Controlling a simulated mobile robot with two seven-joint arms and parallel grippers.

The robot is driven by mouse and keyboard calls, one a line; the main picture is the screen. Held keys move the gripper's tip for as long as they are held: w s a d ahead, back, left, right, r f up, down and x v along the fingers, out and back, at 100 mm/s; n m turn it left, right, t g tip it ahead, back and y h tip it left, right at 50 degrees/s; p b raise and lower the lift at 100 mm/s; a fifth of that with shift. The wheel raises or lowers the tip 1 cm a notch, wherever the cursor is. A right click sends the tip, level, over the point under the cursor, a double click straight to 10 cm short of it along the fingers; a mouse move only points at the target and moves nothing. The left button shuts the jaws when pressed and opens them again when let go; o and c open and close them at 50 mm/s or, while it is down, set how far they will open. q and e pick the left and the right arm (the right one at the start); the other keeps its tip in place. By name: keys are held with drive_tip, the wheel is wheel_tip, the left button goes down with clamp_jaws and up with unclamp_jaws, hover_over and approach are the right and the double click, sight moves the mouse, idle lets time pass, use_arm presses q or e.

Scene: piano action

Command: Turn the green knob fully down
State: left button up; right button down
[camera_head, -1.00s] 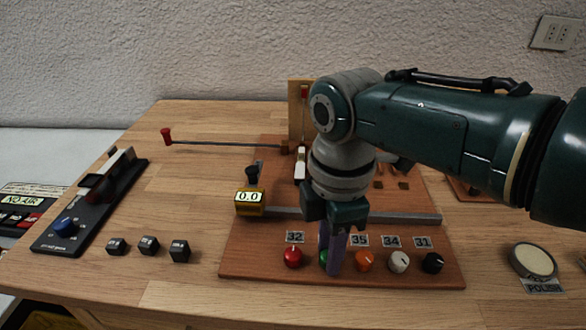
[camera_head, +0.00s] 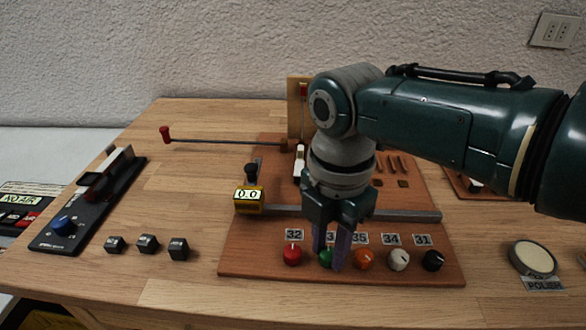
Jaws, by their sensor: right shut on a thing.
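The green knob (camera_head: 325,258) sits in the front row of the wooden board (camera_head: 240,262), between the red knob and the orange knob. It is partly hidden behind my right gripper's fingers. My right gripper (camera_head: 328,262) comes down from above and is shut on the green knob, with one purple finger on each side of it. The number label above the green knob is mostly covered by the gripper. The knob's exact angle cannot be read. My left gripper is not in view.
A yellow display (camera_head: 249,200) reads 0.0 by a grey rail. A polish tin (camera_head: 532,259) stands right. Small dark blocks (camera_head: 148,243) lie left.

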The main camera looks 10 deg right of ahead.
sight(328, 253)
drive_tip(key=c, duration=0.6)
unclamp_jaws()
drive_tip(key=shift+r+p, duration=0.3)
drive_tip(key=shift+r, duration=0.1)
wheel_tip(328, 253, up, 9)
drive_tip(key=p, duration=0.3)
